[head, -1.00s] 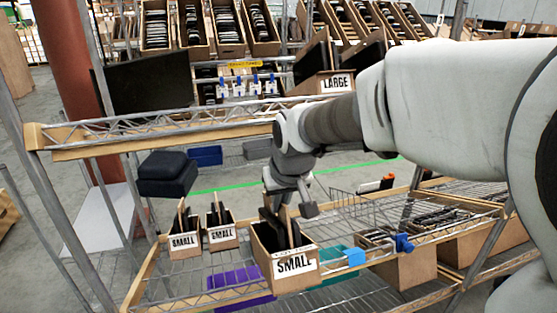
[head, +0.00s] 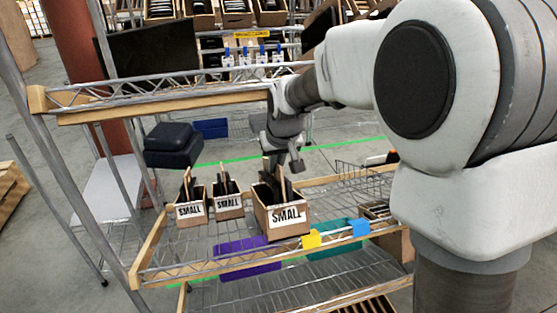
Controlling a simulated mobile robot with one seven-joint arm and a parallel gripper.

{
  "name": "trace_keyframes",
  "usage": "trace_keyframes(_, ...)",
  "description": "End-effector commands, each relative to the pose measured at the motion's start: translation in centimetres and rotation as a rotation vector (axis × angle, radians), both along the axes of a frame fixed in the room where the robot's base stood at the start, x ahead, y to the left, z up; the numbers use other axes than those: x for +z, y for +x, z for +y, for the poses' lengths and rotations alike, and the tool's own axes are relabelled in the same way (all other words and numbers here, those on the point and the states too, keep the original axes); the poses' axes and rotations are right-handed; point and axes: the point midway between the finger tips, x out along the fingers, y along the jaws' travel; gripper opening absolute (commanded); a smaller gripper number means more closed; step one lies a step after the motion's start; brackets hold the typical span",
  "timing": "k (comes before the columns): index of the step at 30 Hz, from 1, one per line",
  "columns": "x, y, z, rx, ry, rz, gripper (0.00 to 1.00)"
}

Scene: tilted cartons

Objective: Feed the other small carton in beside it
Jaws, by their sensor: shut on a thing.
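My gripper (head: 283,160) points down and is shut on a brown carton marked SMALL (head: 287,217), at the tall divider on its back part. Dark flat items stand in this carton. It looks upright, over the wire shelf behind the front rail. I cannot tell whether it touches the shelf. Two more cartons marked SMALL stand to its left on the shelf: the left one (head: 190,211) and the middle one (head: 228,204), close side by side. A narrow gap shows between the middle carton and the held one. The fingertips are partly hidden by the carton.
The shelf's front rail (head: 200,268) carries yellow and blue tags. A purple bin (head: 247,256) and a teal bin (head: 335,244) lie below. A wire basket (head: 362,172) is at right. Dark bins (head: 172,143) sit back left.

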Motion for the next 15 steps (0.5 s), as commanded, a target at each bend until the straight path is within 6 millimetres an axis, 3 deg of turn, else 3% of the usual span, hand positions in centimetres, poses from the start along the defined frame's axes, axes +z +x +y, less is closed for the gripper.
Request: trace_keyframes(15,-2.1,4.3,1.2,0.0,0.0,-0.004,0.0)
